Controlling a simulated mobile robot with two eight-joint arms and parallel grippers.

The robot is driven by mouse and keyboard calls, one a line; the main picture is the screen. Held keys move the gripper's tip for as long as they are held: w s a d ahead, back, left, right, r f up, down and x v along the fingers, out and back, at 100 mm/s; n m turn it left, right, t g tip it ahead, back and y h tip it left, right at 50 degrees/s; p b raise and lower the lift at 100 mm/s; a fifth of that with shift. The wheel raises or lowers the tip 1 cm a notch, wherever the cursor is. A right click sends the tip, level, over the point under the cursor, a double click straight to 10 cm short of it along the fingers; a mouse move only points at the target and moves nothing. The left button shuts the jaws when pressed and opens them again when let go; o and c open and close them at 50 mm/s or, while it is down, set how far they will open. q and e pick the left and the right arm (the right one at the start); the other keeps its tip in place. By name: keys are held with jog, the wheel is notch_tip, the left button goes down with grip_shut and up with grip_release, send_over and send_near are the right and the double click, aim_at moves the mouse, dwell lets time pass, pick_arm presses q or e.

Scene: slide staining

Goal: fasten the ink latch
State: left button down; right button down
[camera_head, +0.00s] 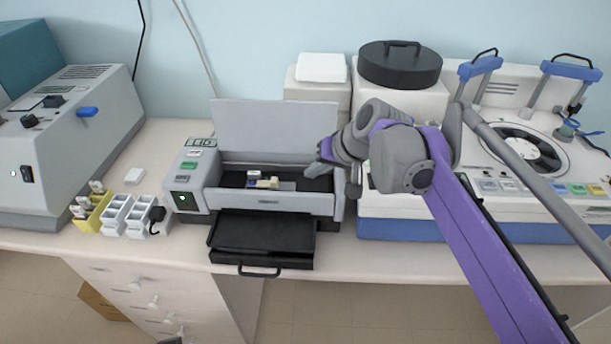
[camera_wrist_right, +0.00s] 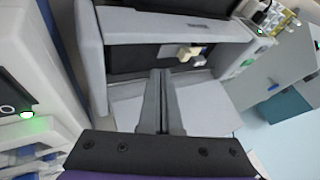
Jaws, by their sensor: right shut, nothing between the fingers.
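The grey printer-like machine (camera_head: 190,190) stands open, its flat lid (camera_head: 275,125) raised at the back. Inside its dark bay sits a small beige and white part (camera_head: 262,182), which may be the ink latch; whether it is fastened I cannot tell. The part also shows in the right wrist view (camera_wrist_right: 190,52). My right gripper (camera_head: 315,170) is over the right end of the bay, to the right of the beige part and apart from it. In the wrist view its fingers (camera_wrist_right: 161,78) are shut and empty. My left gripper is out of view.
A black tray with a handle (camera_head: 262,240) sticks out at the machine's front. White racks (camera_head: 127,215) and a yellow holder (camera_head: 92,215) stand to its left. A white-and-blue machine (camera_head: 400,215) stands close on the right, with a black round lid (camera_head: 400,65) behind.

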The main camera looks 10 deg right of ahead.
jog(key=v, duration=0.2)
jog(key=shift+s+d+r, duration=0.15)
jog(key=shift+d+r, duration=0.05)
jog(key=shift+r, duration=0.05)
jog(key=shift+s+d+r, duration=0.2)
jog(key=shift+d+r, duration=0.05)
jog(key=shift+r, duration=0.05)
jog(key=shift+a, duration=0.1)
jog(key=s+d+f+n+h+p, duration=0.1)
jog(key=s+f+h, duration=0.1)
jog(key=s+f, duration=0.8)
jog(key=s+d+f+h, duration=0.1)
jog(key=s+f+h, duration=0.1)
jog(key=s+f, duration=0.8)
jog(key=s, duration=0.2)
jog(key=shift+s+d+f+n+g+p, duration=0.3)
jog(key=shift+s+d+n+p, duration=0.05)
jog(key=shift+s+d+n, duration=0.05)
jog(key=shift+w+r, duration=0.1)
